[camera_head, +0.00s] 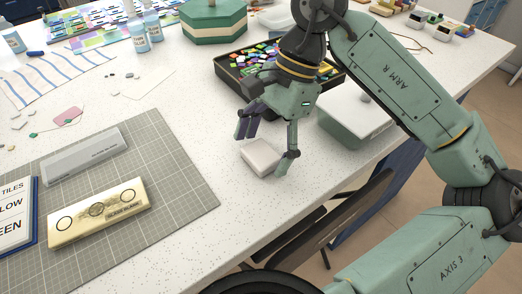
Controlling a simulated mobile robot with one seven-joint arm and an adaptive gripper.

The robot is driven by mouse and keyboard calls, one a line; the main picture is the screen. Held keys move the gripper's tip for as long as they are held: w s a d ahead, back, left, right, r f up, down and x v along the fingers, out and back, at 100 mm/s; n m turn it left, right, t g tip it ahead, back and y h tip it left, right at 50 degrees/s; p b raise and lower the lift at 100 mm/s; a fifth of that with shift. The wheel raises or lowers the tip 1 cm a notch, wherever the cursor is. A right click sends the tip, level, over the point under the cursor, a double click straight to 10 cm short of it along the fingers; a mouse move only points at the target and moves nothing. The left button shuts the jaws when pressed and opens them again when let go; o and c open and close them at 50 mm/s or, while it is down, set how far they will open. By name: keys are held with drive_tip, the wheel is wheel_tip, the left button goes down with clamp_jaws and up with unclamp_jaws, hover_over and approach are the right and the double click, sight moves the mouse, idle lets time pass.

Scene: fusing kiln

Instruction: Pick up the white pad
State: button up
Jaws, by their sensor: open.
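The white pad (261,157) is a small, pale, rounded block lying on the speckled white table, right of the picture's middle. My gripper (266,150) is open and points down at the pad. One finger is at the pad's right front side, and the darker fingers are above and to its left. I cannot tell whether any finger touches it. The pad's top and front side show.
A black tray of coloured glass pieces (233,86) stands behind my gripper. A lidded box (352,123) is to the right. A grey cutting mat (183,180) lies to the left. The table's front edge is close to the pad, with a chair (335,225) below.

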drive_tip(key=shift+f, duration=0.15)
drive_tip(key=c, duration=1)
drive_tip(key=shift+c, duration=0.2)
drive_tip(key=shift+r, duration=0.5)
wheel_tip(320, 180, up, 2)
drive_tip(key=shift+r+b, duration=0.1)
drive_tip(key=shift+b, duration=0.6)
drive_tip(key=s+d+r+b, duration=0.1)
drive_tip(key=s+d, duration=0.1)
drive_tip(key=s, duration=0.5)
drive_tip(key=s+d+r+b, duration=0.1)
drive_tip(key=s+d+b, duration=0.1)
drive_tip(key=s, duration=0.6)
drive_tip(key=shift+d, duration=0.6)
drive_tip(key=shift+s, duration=0.1)
